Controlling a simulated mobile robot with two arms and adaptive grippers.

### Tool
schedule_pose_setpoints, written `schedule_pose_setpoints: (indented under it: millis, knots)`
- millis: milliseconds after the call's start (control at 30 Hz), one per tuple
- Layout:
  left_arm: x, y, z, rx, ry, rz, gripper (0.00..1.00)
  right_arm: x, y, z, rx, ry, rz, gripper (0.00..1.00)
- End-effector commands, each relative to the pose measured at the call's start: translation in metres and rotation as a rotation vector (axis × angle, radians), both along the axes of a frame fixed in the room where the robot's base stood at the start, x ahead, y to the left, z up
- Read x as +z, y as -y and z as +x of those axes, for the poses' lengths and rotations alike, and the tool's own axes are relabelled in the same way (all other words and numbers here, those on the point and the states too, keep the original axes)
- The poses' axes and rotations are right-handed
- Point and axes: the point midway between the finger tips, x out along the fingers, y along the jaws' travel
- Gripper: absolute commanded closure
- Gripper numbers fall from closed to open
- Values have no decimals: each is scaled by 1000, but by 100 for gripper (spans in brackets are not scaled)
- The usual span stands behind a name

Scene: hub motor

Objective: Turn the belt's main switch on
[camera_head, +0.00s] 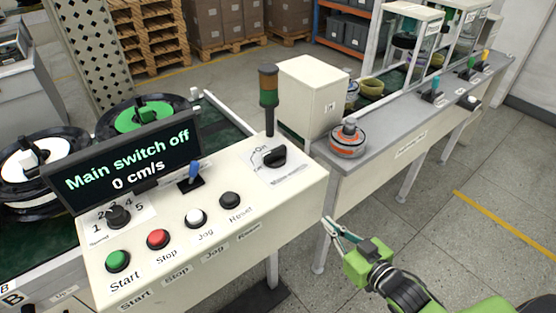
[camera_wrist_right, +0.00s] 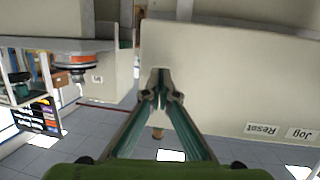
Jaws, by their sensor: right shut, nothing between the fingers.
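The main switch (camera_head: 274,156) is a black rotary knob on a white plate at the right end of the cream control panel (camera_head: 300,190). An "On" mark shows at its upper left. The display (camera_head: 130,165) reads "Main switch off" and "0 cm/s". My right gripper (camera_head: 328,225) is shut and empty, in front of and below the panel's right end, apart from the knob. In the right wrist view its fingertips (camera_wrist_right: 161,75) meet in front of the panel's cream front face (camera_wrist_right: 230,80); the knob is not visible there. My left gripper is not in view.
The panel also has a green Start button (camera_head: 118,261), a red Stop button (camera_head: 158,239), white Jog and black Reset buttons, a blue lever (camera_head: 194,171) and a speed dial (camera_head: 118,216). A signal lamp (camera_head: 268,85) stands behind the switch.

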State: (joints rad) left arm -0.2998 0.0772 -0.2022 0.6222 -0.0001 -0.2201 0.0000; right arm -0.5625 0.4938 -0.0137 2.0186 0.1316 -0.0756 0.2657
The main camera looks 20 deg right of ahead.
Motion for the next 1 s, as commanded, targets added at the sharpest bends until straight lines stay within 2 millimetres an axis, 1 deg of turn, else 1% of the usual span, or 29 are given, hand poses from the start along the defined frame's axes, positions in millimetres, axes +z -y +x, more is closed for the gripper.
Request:
schedule_pose_setpoints:
  millis: [33,100,200,300,400,767,867,1000]
  knots:
    - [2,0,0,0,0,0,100,38,-13,0,34,57,15,100]
    - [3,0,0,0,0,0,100,79,-28,-2,74,119,39,100]
    - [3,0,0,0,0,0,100,120,-44,-7,117,182,62,100]
    - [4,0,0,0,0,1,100,141,-53,-11,140,214,77,100]
    - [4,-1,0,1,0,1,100,148,-56,-13,148,225,82,100]
    - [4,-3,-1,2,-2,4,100,148,-56,-10,146,225,81,100]
    - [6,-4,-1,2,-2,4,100,148,-59,-3,146,226,82,100]
    - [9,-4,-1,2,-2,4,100,150,-65,14,146,228,81,100]
